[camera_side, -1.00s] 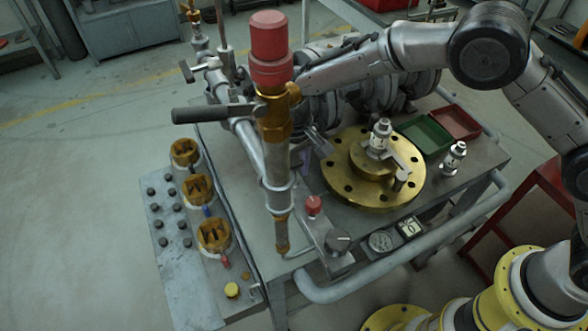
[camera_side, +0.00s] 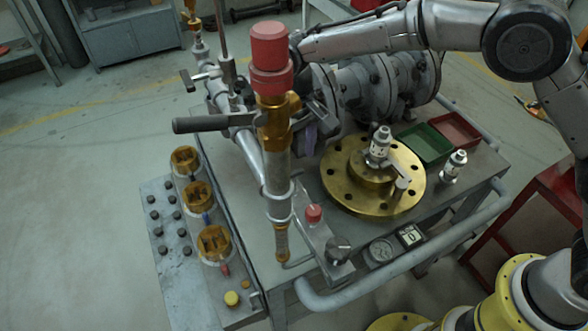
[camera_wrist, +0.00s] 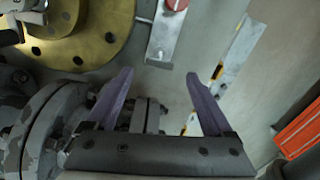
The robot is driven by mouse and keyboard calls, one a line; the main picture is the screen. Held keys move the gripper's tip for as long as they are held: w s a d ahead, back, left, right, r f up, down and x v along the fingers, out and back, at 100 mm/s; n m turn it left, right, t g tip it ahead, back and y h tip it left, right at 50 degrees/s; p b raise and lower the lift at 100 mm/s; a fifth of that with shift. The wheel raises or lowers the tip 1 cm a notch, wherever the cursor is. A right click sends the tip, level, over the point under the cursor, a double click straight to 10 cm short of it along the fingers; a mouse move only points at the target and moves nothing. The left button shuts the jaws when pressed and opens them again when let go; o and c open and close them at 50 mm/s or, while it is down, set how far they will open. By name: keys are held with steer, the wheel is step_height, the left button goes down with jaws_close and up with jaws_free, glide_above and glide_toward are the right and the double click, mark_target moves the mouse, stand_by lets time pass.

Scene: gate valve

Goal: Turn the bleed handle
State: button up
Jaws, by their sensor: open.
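In the side view a dark lever handle (camera_side: 213,124) sticks out left from a brass valve body (camera_side: 276,122) under a red cap (camera_side: 269,58). A smaller lever (camera_side: 188,80) sits on thin pipework behind it. I cannot tell for sure which is the bleed handle. My gripper (camera_side: 308,136) is just right of the brass body, partly hidden by it, its purple fingers pointing down. In the wrist view my gripper (camera_wrist: 158,96) is open, with nothing held between the fingers. No lever shows clearly between them.
A flanged grey gate valve (camera_side: 372,88) stands close to my gripper. A brass flange disc (camera_side: 345,190) with a small fitting (camera_side: 379,148) on it lies on the bench. Green (camera_side: 425,143) and red (camera_side: 456,130) trays are at the back right. A red knob (camera_side: 313,213) stands in front.

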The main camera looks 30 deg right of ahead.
mark_target(294, 172)
step_height(294, 172, up, 6)
steer(key=shift+f, duration=0.1)
stand_by(0.5)
steer(key=s+d+r+m+t, duration=0.2)
steer(key=s+d+r, duration=0.2)
steer(key=d+r, duration=0.55)
steer(key=s+d+r+m+t, duration=0.15)
steer(key=s+d+r, duration=0.25)
steer(key=d+r, duration=0.55)
steer(key=s+d+f+t, duration=0.2)
steer(key=s+d, duration=0.5)
steer(key=s, duration=0.6)
steer(key=s+d+f+n, duration=0.1)
steer(key=s+f, duration=0.6)
steer(key=f, duration=0.1)
steer(key=shift+s+d+f, duration=0.15)
steer(key=shift+s+d, duration=0.15)
steer(key=shift+d, duration=0.1)
